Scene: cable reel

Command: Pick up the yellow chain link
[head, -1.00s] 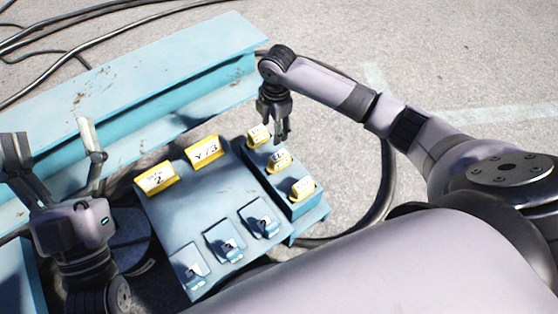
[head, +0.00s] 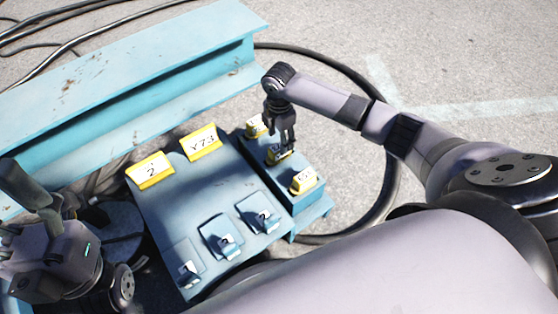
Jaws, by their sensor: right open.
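None shows a clear link shape, so I cannot tell which is the yellow chain link. Contact is not clear. My left gripper (head: 22,212) is at the left edge, turned and partly cut off, away from the yellow pieces.
A long blue beam (head: 130,70) lies behind. Black cable (head: 392,185) curves on the right over open pavement.

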